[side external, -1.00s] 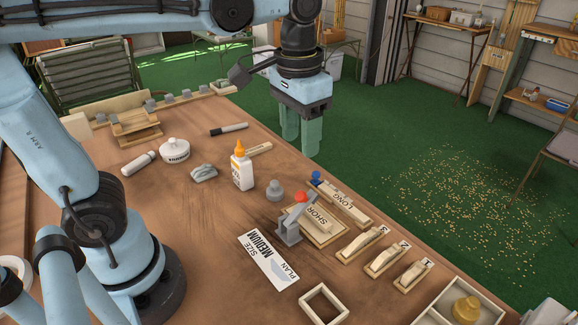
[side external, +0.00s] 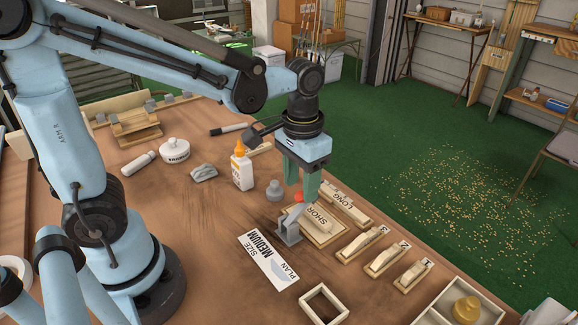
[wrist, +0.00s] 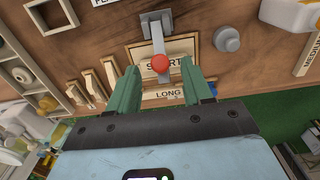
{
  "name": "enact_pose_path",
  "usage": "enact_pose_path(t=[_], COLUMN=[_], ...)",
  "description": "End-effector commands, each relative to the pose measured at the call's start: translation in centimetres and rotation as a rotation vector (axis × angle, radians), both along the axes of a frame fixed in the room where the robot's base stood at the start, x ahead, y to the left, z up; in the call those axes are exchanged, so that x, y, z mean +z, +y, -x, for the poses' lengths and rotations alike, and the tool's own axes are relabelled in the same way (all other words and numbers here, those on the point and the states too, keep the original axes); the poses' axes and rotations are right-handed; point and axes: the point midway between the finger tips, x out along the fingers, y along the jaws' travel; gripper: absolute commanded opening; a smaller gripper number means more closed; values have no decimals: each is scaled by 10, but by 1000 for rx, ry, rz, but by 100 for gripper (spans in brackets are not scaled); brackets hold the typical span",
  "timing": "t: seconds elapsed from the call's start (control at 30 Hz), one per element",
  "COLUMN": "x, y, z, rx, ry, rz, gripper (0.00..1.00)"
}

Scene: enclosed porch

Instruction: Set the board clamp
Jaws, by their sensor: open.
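The board clamp (side external: 288,230) is a grey metal toggle clamp with a lever ending in a red ball knob (side external: 299,197). It stands at the left edge of the wooden board marked SHORT (side external: 328,232), its lever reaching up and over the board. My gripper (side external: 302,190) points down above that board, open, its green fingers close to the red knob. In the wrist view the knob (wrist: 160,64) shows between and slightly beyond the fingertips (wrist: 162,78), with no visible contact. The board marked LONG (wrist: 168,94) lies just behind, partly hidden by the fingers.
A glue bottle (side external: 243,170) and a grey knob-shaped piece (side external: 274,190) stand left of my gripper. Several small numbered wooden pieces (side external: 385,258) lie to the right. A plan card marked MEDIUM (side external: 268,261) and a square frame (side external: 324,304) lie in front. A divided tray (side external: 432,314) stands front right.

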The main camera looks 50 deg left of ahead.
Motion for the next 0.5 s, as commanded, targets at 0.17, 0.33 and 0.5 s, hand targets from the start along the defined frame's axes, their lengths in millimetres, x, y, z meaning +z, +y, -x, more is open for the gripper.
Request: enact_pose_path(t=[0.17, 0.33, 0.5], x=[-14, -19, -20], y=[0, 0, 0], z=[-1, 0, 0], rx=[0, 0, 0], ry=[0, 0, 0], rz=[0, 0, 0], gripper=[50, 50, 50])
